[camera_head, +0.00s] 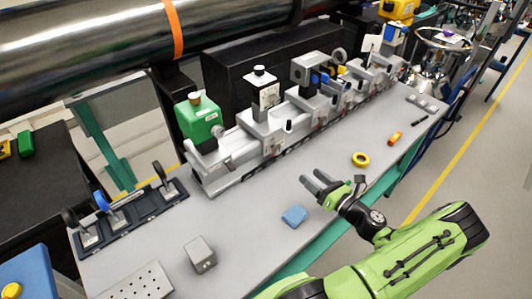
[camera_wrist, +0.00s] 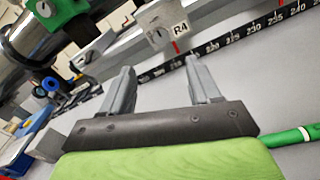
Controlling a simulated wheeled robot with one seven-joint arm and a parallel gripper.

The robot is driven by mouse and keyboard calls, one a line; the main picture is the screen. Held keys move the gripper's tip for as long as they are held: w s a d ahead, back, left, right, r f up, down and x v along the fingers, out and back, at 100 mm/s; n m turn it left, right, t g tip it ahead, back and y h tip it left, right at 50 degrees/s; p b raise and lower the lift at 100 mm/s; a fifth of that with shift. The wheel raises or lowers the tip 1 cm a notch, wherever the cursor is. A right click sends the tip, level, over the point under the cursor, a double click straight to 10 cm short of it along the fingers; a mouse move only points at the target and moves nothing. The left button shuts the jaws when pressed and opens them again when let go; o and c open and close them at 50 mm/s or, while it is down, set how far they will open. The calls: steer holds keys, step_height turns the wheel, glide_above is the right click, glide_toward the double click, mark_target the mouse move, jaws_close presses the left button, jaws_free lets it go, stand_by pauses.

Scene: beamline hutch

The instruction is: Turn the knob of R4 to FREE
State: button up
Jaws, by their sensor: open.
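In the wrist view, the R4 label (camera_wrist: 180,28) is on a grey rail carrier at the top. A small round knob (camera_wrist: 156,36) sits just left of the label; its setting is too small to read. A red index mark below the label stands over the black scale (camera_wrist: 215,48). My gripper (camera_wrist: 160,66) is open and empty, its two fingers pointing toward the carrier, apart from the knob. In the head view, my gripper (camera_head: 311,180) is above the bench, in front of the rail (camera_head: 240,172). I cannot read R4 there.
A green box (camera_head: 199,118) stands at the rail's near end. A yellow ring (camera_head: 360,159), a blue block (camera_head: 294,215), an orange item (camera_head: 395,138) and a grey block (camera_head: 200,254) lie on the bench (camera_head: 250,225). The bench between rail and gripper is clear.

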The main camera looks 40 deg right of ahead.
mark_target(279, 150)
steer(key=w, duration=1.5)
steer(key=shift+a+b, duration=0.1)
steer(key=shift+b, duration=0.2)
steer(key=shift+c, duration=0.3)
steer(key=c, duration=1)
